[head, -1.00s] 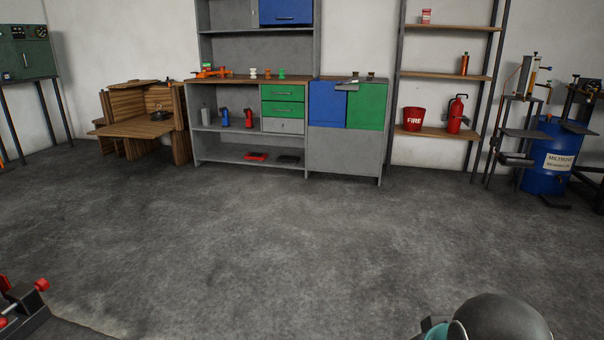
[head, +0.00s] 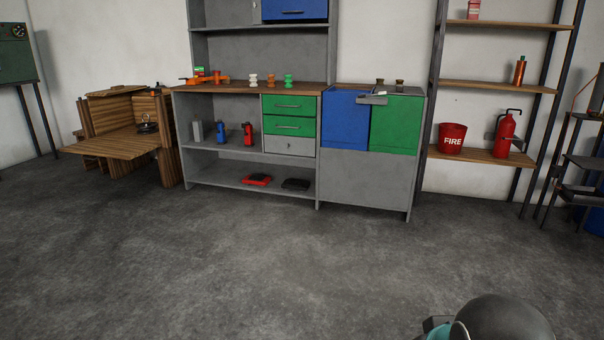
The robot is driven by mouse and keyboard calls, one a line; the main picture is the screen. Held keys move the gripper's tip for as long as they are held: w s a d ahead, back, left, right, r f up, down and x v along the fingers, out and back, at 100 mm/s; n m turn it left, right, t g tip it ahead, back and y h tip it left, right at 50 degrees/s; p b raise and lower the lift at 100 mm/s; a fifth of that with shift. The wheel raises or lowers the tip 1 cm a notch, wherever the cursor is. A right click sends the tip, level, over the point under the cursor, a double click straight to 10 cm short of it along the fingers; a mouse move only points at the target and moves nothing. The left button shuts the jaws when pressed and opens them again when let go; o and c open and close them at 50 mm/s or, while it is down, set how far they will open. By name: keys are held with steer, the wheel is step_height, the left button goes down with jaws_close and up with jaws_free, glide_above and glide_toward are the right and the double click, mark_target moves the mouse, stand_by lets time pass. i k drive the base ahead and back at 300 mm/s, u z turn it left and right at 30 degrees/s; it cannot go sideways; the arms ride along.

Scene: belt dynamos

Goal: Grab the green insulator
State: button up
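The green insulator (head: 288,80) stands upright on the wooden top of the grey workbench (head: 224,90). It is the rightmost of three small insulators. An orange insulator (head: 270,80) and a white insulator (head: 252,80) stand to its left. They are apart from one another. Part of my arm shows at the bottom right of the head view, far from the bench. My gripper's fingers do not show.
Orange tools (head: 207,79) lie left on the benchtop. A cabinet with blue and green doors (head: 395,125) adjoins on the right. A shelf rack (head: 485,86) holds a fire bucket (head: 452,138) and an extinguisher (head: 505,133). The floor (head: 250,260) before the bench is clear.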

mark_target(288, 81)
steer(key=u, duration=0.1)
steer(key=i, duration=1.95)
steer(key=u, duration=0.35)
steer(key=i, duration=1)
steer(key=u, duration=0.05)
